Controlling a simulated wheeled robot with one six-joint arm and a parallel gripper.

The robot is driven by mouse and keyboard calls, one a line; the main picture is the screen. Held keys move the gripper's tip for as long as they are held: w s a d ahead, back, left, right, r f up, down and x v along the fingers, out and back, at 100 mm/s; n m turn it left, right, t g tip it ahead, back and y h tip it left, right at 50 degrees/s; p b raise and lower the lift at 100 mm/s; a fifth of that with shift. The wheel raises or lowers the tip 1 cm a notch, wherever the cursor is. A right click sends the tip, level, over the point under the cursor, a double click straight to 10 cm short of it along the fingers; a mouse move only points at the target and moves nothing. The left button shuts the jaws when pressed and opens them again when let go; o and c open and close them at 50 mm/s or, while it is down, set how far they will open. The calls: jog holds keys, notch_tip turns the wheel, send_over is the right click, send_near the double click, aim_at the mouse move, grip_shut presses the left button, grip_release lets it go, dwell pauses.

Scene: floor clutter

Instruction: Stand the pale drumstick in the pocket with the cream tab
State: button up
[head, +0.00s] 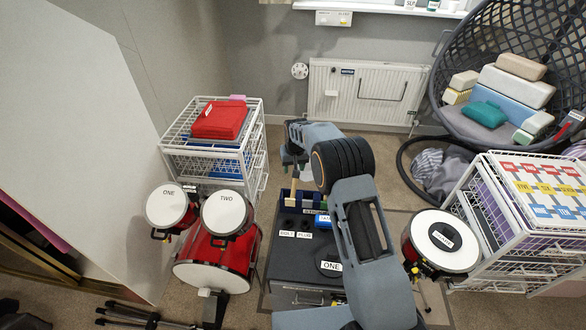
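My gripper (294,162) is above the back left of the dark box in the middle of the floor. A thin pale stick, which looks like the pale drumstick (292,187), stands nearly upright directly below it. Its top is between or just behind the fingers. I cannot tell whether the fingers touch it. Its lower end is at a dark blue pocket holder (311,200) along the back of the box. The pockets are small here, and my arm hides the holder's right part.
A red drum set (216,262) with two small drums stands left of the box. Another drum (441,241) stands to the right. White wire drawer units (212,130) stand behind left and at right. A hanging chair (510,80) with cushions is at back right.

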notch_tip(320, 180, up, 13)
jog(key=s, duration=0.1)
jog(key=shift+s+d+b, duration=0.25)
jog(key=shift+b, duration=0.1)
jog(key=shift+f, duration=0.15)
dwell(0.5)
